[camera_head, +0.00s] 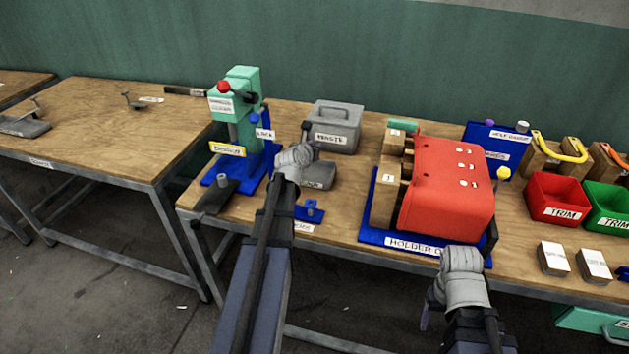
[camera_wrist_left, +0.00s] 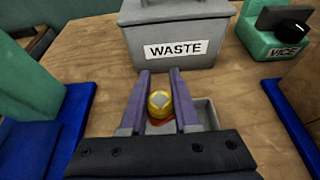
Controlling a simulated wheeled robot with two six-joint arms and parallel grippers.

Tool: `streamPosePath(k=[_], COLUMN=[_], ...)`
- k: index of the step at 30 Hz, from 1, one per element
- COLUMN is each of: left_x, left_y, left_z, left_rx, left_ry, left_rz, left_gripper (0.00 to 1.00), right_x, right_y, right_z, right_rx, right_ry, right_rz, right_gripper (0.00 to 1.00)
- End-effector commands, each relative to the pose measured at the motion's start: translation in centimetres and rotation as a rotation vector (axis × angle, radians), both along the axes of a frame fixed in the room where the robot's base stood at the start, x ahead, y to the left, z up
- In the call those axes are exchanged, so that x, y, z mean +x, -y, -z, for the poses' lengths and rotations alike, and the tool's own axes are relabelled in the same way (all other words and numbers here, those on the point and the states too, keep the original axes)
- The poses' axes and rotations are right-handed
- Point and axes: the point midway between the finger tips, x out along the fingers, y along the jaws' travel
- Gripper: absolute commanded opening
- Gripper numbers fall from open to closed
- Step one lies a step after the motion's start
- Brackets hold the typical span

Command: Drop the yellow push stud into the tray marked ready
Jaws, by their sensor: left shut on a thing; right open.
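In the left wrist view my left gripper (camera_wrist_left: 159,80) is shut on the yellow push stud (camera_wrist_left: 160,103), which sits between its two purple fingers. A grey open tray (camera_wrist_left: 206,113) lies below and around the stud. In the head view my left gripper (camera_head: 303,150) is above this small grey tray (camera_head: 320,176), whose label I cannot read; the stud is hidden there. Something red shows just under the stud. My right gripper (camera_head: 432,303) is open at the front edge of the table, low and apart from the tray.
A grey lidded WASTE box (camera_head: 336,127) stands behind the tray. A green press (camera_head: 236,105) on a blue base is to its left. A red holder (camera_head: 447,185) on a blue base is to its right. Red (camera_head: 556,199) and green TRIM bins (camera_head: 608,208) are further right.

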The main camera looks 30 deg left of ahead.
Motion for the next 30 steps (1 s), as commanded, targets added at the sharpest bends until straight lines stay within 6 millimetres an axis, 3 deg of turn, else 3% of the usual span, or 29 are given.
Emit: streamPosePath(k=[8, 9, 17, 30], left_x=[0.00, 0.00, 0.00, -0.87], left_y=[0.00, 0.00, 0.00, 0.21], left_z=[0.13, 0.13, 0.13, -0.30], left_rx=[0.000, 0.000, 0.000, 0.000], left_ry=[0.000, 0.000, 0.000, 0.000], left_rz=[0.000, 0.000, 0.000, 0.000], left_gripper=[0.00, 0.34, 0.63, 0.65], right_x=[0.00, 0.00, 0.00, 0.00], right_y=[0.00, 0.00, 0.00, 0.00], right_z=[0.13, 0.13, 0.13, -0.31], right_rx=[0.000, 0.000, 0.000, 0.000], right_ry=[0.000, 0.000, 0.000, 0.000], right_rz=[0.000, 0.000, 0.000, 0.000], right_gripper=[0.69, 0.69, 0.69, 0.69])
